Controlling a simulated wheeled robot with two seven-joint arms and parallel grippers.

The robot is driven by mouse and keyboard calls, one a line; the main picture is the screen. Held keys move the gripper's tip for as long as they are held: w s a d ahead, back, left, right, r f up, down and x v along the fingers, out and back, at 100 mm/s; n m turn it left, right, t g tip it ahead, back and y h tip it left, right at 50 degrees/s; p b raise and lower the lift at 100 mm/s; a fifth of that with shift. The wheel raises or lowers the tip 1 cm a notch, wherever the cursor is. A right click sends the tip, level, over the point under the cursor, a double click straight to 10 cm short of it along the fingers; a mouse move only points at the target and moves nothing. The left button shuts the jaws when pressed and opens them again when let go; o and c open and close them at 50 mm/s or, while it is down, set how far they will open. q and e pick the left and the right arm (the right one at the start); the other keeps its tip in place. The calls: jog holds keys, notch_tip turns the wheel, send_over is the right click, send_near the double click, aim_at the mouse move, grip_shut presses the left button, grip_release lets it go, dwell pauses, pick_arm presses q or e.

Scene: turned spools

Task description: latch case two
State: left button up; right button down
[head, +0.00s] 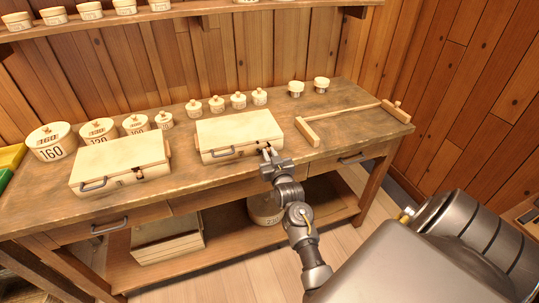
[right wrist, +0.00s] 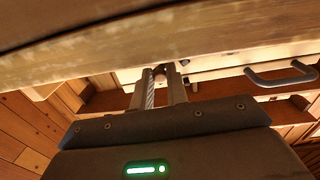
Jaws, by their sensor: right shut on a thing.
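Two pale wooden cases with metal handles stand on the workbench, the left case (head: 120,160) and the right case (head: 238,130). Both lids look down. I cannot read which is case two. The left case has a small dark latch (head: 138,171) on its front. My right gripper (head: 268,151) is at the right end of the right case's front. In the right wrist view its fingers (right wrist: 161,76) are shut on a small dark piece at the case front, apparently the latch, mostly hidden between them. My left gripper is not in view.
Lidded round pots (head: 50,143) line the back left of the workbench (head: 200,180); small spools (head: 217,104) stand behind the right case. A wooden rod frame (head: 350,120) lies to the right. A crate (head: 168,240) sits on the lower shelf.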

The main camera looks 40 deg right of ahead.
aim_at(261, 142)
jog(key=shift+a+r+n+p, duration=0.1)
jog(key=shift+r+n+p, duration=0.4)
jog(key=shift+n+p, duration=0.55)
jog(key=n+p, duration=0.1)
jog(key=n, duration=0.1)
jog(key=r+n+p, duration=0.1)
jog(key=n, duration=0.1)
jog(key=shift+w+a, duration=0.1)
jog(key=shift+a, duration=0.1)
jog(key=shift+w+a+r+n+p, duration=0.1)
jog(key=shift+n+p, duration=0.3)
jog(key=shift+n, duration=0.25)
jog(key=shift+a+r+n+p, duration=0.1)
jog(key=shift+n+p, duration=0.25)
jog(key=shift+n, duration=0.25)
jog(key=shift+w+a+r+n+p, duration=0.1)
jog(key=shift+a+n+p, duration=0.1)
jog(key=shift+n+p, duration=0.45)
jog(key=shift+w+a+n+p, duration=0.1)
jog(key=shift+a+n+p, duration=0.1)
jog(key=shift+n, duration=0.85)
jog(key=c, duration=1.4)
grip_release()
jog(key=shift+o, duration=0.2)
jog(key=shift+s, duration=0.1)
